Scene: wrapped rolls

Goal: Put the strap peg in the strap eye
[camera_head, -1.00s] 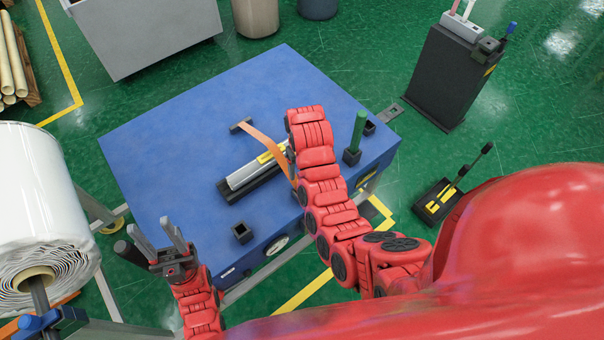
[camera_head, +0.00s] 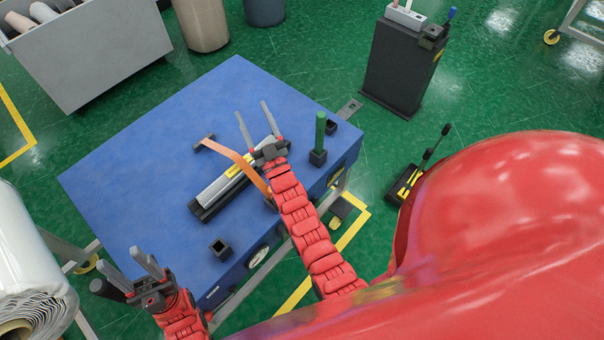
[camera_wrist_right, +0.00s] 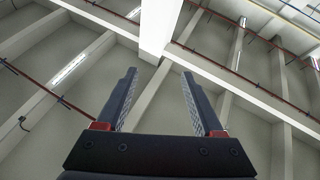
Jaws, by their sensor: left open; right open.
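An orange strap (camera_head: 235,158) runs over the blue table, across a silver and black bar (camera_head: 226,187) with a yellow label. A small dark piece (camera_head: 198,148) sits at its far left end; its near end passes beside my right arm. I cannot tell which part is the strap peg or the strap eye. My right gripper (camera_head: 256,116) is open and empty above the bar's right end, fingers pointing up and away; the right wrist view shows its empty fingers (camera_wrist_right: 160,95) against the ceiling. My left gripper (camera_head: 121,262) is open and empty off the table's near left corner.
A green peg (camera_head: 320,132) stands in a black block at the table's right. A white roll (camera_head: 30,270) stands at left, a black cabinet (camera_head: 400,65) beyond the table. The table's left half is clear.

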